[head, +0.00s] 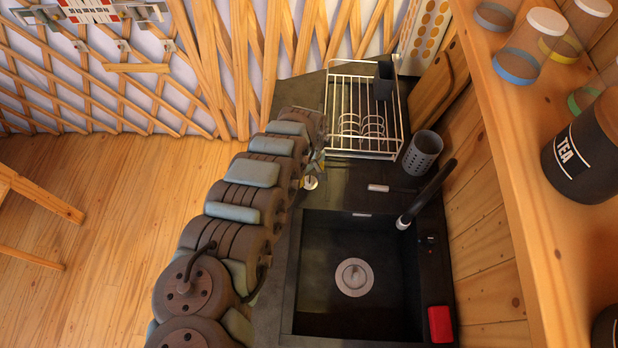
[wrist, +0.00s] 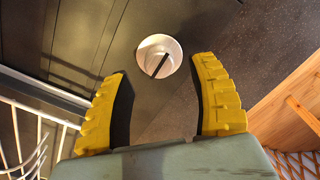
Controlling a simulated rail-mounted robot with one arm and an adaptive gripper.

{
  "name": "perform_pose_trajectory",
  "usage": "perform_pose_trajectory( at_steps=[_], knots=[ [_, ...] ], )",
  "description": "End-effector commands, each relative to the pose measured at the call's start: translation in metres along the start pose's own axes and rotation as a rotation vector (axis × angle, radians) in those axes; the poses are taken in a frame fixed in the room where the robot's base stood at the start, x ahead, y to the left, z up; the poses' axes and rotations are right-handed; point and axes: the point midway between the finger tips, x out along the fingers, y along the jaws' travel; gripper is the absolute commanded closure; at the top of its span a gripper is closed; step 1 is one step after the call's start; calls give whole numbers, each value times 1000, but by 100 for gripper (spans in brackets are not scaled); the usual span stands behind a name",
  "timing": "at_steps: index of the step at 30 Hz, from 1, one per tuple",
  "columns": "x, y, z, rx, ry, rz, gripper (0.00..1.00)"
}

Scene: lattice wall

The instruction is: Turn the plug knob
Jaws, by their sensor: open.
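The plug knob (wrist: 150,49) is a small white round knob with a dark slot across its face, set in the dark counter. In the head view the knob (head: 310,183) sits just behind the sink's far left corner. My gripper (wrist: 162,67) is open and empty, with its two yellow ribbed fingers apart. In the wrist view the knob appears just beyond the fingertips, roughly between them; I cannot tell the exact gap. In the head view my gripper is largely hidden by my arm, with a bit of yellow showing near the knob.
The black sink (head: 320,322) has a round drain (head: 354,277) and a black faucet (head: 428,193). A wire dish rack (head: 340,144) and a grey utensil cup (head: 422,152) stand behind. A red sponge-like block (head: 440,324) lies at the right. A wooden shelf (head: 500,110) overhangs the right.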

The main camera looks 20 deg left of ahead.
Motion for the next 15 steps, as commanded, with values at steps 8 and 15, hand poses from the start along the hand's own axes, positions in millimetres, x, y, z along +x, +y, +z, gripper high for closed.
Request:
perform_pose_trajectory(
  at_steps=[8,15],
  knots=[
    [21,1,1,-1,-2,2,40],
    [29,0,0,-1,0,-1,40]
  ],
)
